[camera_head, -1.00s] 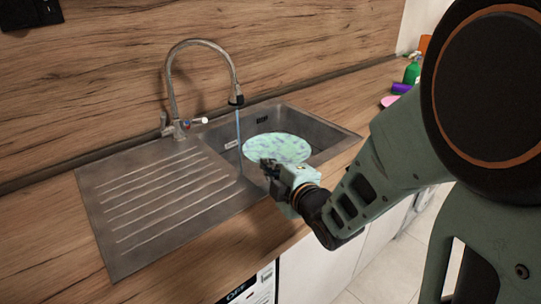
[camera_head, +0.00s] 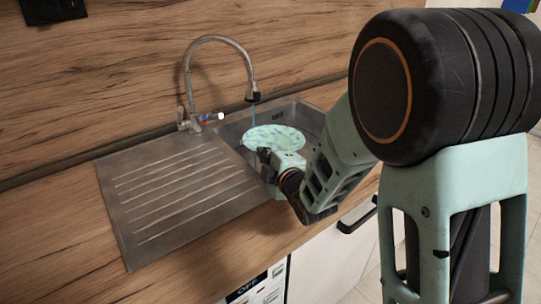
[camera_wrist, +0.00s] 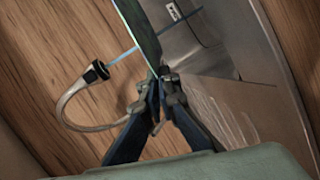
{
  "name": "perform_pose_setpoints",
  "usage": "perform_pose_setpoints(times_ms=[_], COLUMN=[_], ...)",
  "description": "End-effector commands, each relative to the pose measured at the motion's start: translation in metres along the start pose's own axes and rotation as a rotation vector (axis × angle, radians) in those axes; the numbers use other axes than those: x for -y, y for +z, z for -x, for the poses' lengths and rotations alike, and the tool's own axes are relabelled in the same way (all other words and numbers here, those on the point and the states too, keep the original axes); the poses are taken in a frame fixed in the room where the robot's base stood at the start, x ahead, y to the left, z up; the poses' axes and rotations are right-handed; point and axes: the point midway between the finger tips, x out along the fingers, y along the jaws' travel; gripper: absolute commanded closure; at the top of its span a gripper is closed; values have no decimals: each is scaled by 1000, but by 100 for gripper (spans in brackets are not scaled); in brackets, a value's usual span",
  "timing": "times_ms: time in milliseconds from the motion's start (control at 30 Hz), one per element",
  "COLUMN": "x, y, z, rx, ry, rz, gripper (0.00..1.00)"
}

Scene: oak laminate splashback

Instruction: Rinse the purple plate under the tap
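The plate (camera_head: 272,138) is pale mint green with bluish-purple speckles, not plain purple. It is over the sink basin, under the tap's spout. My gripper (camera_head: 266,156) is shut on its near rim. In the wrist view the plate (camera_wrist: 142,28) shows nearly edge-on between my fingertips (camera_wrist: 160,80). The curved metal tap (camera_head: 219,39) has a dark nozzle, and thin blue water (camera_head: 253,114) runs from it. In the head view the stream ends at the plate's back left part. In the wrist view the water (camera_wrist: 122,54) meets the plate's edge; exact contact is hard to tell.
The steel sink (camera_head: 311,118) has a ridged drainboard (camera_head: 170,190) on the left, which is clear. The wooden splashback (camera_head: 130,70) is close behind. My arm hides the counter at right.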

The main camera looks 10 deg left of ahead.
Motion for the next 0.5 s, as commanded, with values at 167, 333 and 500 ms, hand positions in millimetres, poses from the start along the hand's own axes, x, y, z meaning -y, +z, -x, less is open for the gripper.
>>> perform_pose_setpoints(times_ms=[167, 333, 500], x=[-1, 2, 2], y=[-6, -10, -13], z=[-18, -35, -49], rx=[-1, -3, -2], ry=[2, 4, 4], rz=[0, 1, 0], gripper=[100, 100, 100])
